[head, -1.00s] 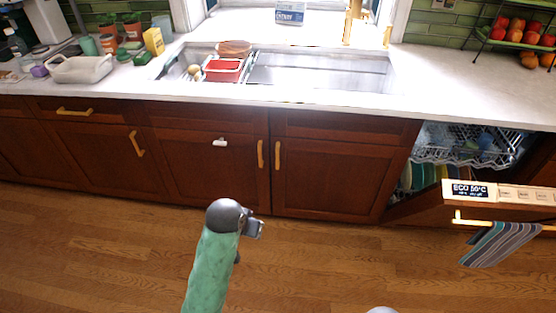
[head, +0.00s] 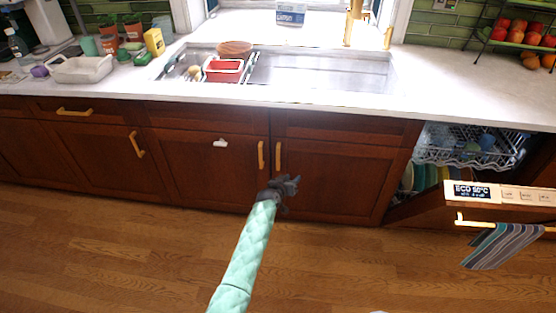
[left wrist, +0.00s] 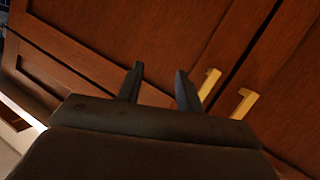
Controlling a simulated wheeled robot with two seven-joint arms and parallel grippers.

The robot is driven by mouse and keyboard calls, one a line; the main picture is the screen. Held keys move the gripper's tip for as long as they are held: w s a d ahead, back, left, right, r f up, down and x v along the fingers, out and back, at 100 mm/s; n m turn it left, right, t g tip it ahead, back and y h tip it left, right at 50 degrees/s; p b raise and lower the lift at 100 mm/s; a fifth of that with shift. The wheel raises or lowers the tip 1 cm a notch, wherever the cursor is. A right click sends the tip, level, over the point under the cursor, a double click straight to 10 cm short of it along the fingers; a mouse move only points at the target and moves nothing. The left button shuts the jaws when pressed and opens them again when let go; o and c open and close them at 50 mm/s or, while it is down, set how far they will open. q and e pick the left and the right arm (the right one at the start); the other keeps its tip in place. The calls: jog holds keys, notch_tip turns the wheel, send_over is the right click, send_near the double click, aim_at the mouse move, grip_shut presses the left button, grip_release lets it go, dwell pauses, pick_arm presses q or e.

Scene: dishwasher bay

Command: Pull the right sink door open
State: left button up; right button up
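The right sink door (head: 340,180) is a shut red-brown panel under the sink. Its upright yellow handle (head: 278,156) is near its left edge. My left gripper (head: 289,186) is in front of the lower left part of this door, below the handle in the head view. In the left wrist view its two dark fingers (left wrist: 160,70) are apart, with nothing between them. The right door's handle (left wrist: 208,86) shows just right of the fingers, outside them. The left door's handle (left wrist: 243,103) is farther right. My right gripper is not in view.
The left sink door (head: 205,170) is shut, with its own handle (head: 261,156) close by. On the right, the dishwasher door (head: 490,205) is tipped open, with a striped towel (head: 503,246) hanging from its bar. The wooden floor (head: 130,255) in front is clear.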

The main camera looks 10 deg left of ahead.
aim_at(278, 160)
pick_arm(q)
jog(key=w+a+r+n+t+y, duration=0.1)
jog(key=w+a+r+t+y, duration=0.1)
jog(key=a+t+y, duration=0.4)
jog(key=shift+g+h, duration=0.3)
jog(key=shift+g, duration=0.3)
jog(key=shift+w+a+f, duration=0.1)
jog(key=shift+w+a, duration=0.1)
jog(key=shift+w, duration=1.65)
jog(key=shift+w+a+f, duration=0.1)
jog(key=shift+w+a, duration=0.05)
jog(key=shift+w, duration=1.7)
grip_shut()
